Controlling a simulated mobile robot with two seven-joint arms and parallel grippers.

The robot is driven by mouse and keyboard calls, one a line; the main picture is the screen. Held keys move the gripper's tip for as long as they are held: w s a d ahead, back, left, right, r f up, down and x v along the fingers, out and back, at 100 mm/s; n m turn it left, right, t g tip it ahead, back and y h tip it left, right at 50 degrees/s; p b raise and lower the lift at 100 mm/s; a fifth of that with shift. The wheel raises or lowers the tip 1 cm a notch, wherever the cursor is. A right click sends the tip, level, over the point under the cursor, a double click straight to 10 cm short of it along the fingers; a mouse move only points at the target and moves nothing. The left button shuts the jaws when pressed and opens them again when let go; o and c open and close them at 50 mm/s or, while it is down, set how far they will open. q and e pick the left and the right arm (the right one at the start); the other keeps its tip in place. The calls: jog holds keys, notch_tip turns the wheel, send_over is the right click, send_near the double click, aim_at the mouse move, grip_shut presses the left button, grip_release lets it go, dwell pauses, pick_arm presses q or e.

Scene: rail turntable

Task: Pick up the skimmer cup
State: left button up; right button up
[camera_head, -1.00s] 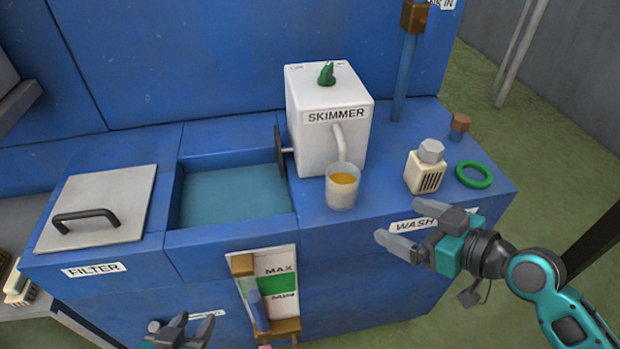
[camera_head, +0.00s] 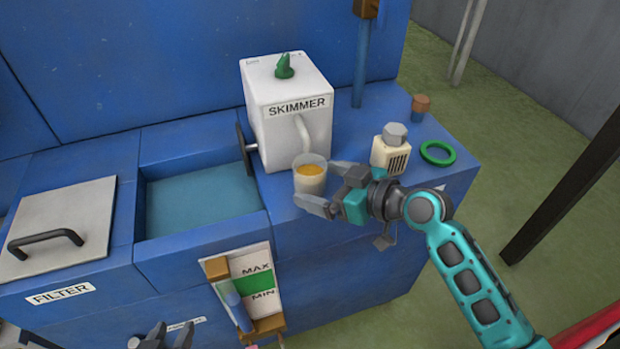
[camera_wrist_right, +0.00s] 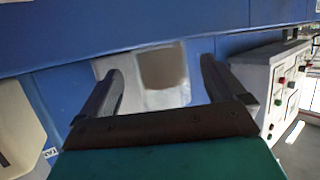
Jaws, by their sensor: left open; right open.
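The skimmer cup (camera_head: 310,178) is a clear cup with amber liquid. It stands upright on the blue top below the spout of the white skimmer box (camera_head: 288,125). My right gripper (camera_head: 325,188) is open at the cup's right side, its fingers reaching toward the cup; I cannot tell whether they touch it. In the right wrist view the cup (camera_wrist_right: 163,72) shows blurred between the two open fingers. My left gripper (camera_head: 165,338) is open and empty at the bottom edge, partly cut off.
A cream bottle with a grey cap (camera_head: 391,152) and a green ring (camera_head: 438,153) stand right of the cup. An open water basin (camera_head: 200,200) lies to the left, beside a grey filter lid (camera_head: 62,225). A level gauge (camera_head: 250,285) is on the front.

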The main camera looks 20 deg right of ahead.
jog(key=x, duration=0.3)
jog(key=shift+w+a, duration=0.15)
jog(key=shift+a, duration=0.15)
jog(key=c, duration=1)
